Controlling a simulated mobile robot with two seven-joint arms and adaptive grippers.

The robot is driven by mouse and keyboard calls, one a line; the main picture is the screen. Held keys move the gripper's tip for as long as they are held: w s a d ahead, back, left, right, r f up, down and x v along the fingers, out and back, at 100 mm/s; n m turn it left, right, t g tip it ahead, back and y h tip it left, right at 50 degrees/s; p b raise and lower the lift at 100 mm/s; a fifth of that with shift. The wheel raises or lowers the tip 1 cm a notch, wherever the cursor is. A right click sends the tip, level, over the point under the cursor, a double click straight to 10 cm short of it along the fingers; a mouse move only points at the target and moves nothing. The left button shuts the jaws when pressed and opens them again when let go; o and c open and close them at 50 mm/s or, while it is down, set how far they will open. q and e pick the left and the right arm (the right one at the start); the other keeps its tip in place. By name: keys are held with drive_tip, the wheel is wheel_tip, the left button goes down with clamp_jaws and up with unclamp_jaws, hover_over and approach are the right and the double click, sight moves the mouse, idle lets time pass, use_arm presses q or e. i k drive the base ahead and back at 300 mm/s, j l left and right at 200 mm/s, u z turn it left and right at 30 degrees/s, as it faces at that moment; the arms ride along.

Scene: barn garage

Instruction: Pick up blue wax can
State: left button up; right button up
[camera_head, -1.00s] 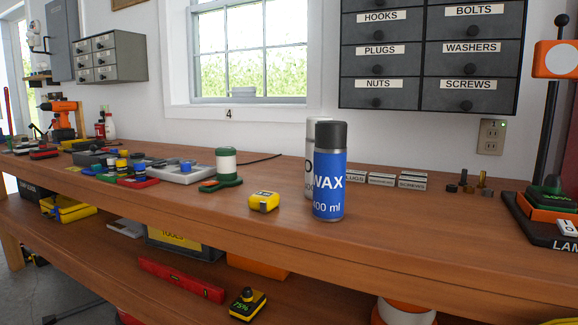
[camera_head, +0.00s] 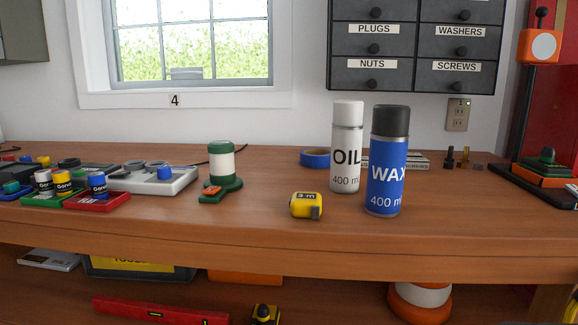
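The blue wax can (camera_head: 385,165) stands upright on the wooden workbench (camera_head: 250,232), right of the middle of the head view. It has a dark cap and a label reading WAX 400 ml. Neither of my grippers shows in this view.
A yellow tape measure (camera_head: 306,205) lies left of the cans, with a blue tape roll (camera_head: 315,158) behind. A green-and-white device (camera_head: 221,170) and small colored containers (camera_head: 75,185) stand further left. Bench right of the wax can is mostly clear near the front.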

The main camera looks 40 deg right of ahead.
sight(389, 138)
drive_tip(key=i+j+z, duration=0.15)
drive_tip(key=i+j, duration=0.25)
drive_tip(key=i+j+z, duration=0.15)
drive_tip(key=i+j, duration=0.2)
drive_tip(key=j, duration=0.25)
drive_tip(key=z, duration=1.8)
